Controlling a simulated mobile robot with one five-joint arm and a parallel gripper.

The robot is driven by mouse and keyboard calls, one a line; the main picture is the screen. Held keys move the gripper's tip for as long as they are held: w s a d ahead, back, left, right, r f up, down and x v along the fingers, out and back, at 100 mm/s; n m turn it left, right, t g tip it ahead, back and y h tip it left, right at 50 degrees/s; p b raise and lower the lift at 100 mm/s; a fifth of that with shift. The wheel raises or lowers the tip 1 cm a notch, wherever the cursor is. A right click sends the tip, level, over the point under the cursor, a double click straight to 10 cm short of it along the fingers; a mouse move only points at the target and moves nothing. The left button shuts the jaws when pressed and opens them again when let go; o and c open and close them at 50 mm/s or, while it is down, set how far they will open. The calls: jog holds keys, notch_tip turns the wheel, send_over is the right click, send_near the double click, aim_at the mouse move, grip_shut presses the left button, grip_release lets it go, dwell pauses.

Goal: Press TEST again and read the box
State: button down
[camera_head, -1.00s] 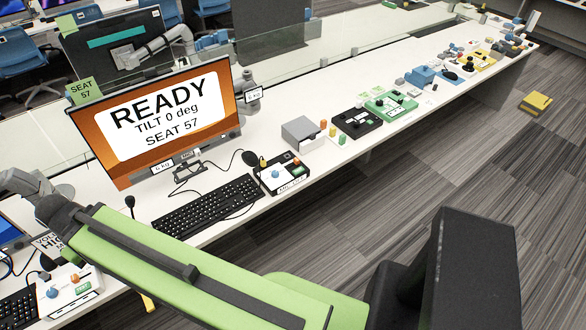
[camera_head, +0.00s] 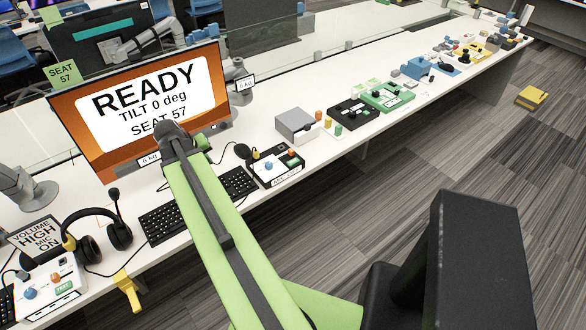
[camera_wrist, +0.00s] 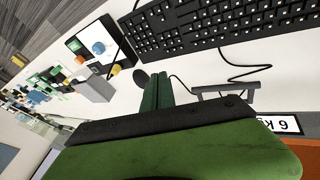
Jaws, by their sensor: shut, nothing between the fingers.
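A white control box (camera_head: 44,281) stands at the lower left in the head view, with a blue knob, an orange knob and a green button marked TEST (camera_head: 64,285). The sign (camera_head: 36,238) behind it reads VOLUME HIGH, MIC ON. A headset (camera_head: 118,235) on a stand is right of the sign. My gripper (camera_head: 203,142) is in front of the monitor, well right of and away from the TEST button. In the wrist view its green fingers (camera_wrist: 157,91) are shut and empty, over the desk between keyboard and monitor.
The monitor (camera_head: 95,130) reads READY, TILT 0 deg, SEAT 57. A keyboard (camera_head: 160,222) lies under my arm. A second control box (camera_head: 277,172) and a grey box (camera_head: 296,124) stand to its right. A yellow clamp (camera_head: 128,290) grips the front edge.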

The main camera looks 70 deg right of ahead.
jog(key=s+d+f+m+g+h+b, duration=0.1)
jog(key=s+d+m+g+h+b, duration=0.15)
jog(key=s+d, duration=1.1)
jog(key=m+b, duration=0.2)
send_over(292, 162)
jog(key=shift+w+a+r+g+h, duration=0.1)
jog(key=shift+r+g+h, duration=0.15)
jog(key=shift+g, duration=0.1)
jog(key=shift+f, duration=0.1)
notch_tip(292, 162, down, 9)
jog(key=b, duration=0.8)
jog(key=shift+b, duration=0.3)
jog(key=shift+f+b, duration=0.25)
jog(key=shift+b, duration=0.05)
